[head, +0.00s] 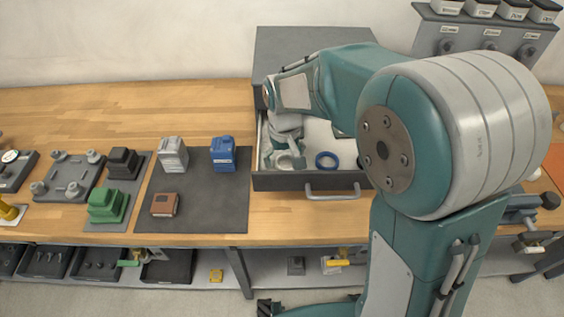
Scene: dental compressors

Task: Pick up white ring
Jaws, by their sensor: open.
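The white ring (284,163) lies in the open grey drawer (280,181), near its left front corner. My gripper (288,155) reaches down into the drawer over the white ring, and its fingers partly cover the ring. The gripper is open. I cannot tell whether its fingers touch the ring. A blue ring (327,160) lies to the right of the white one.
The drawer's front wall and handle (333,190) face me. To the left, a dark mat (200,205) holds grey, blue and brown blocks. Black and green blocks stand further left. My arm hides the drawer's right side.

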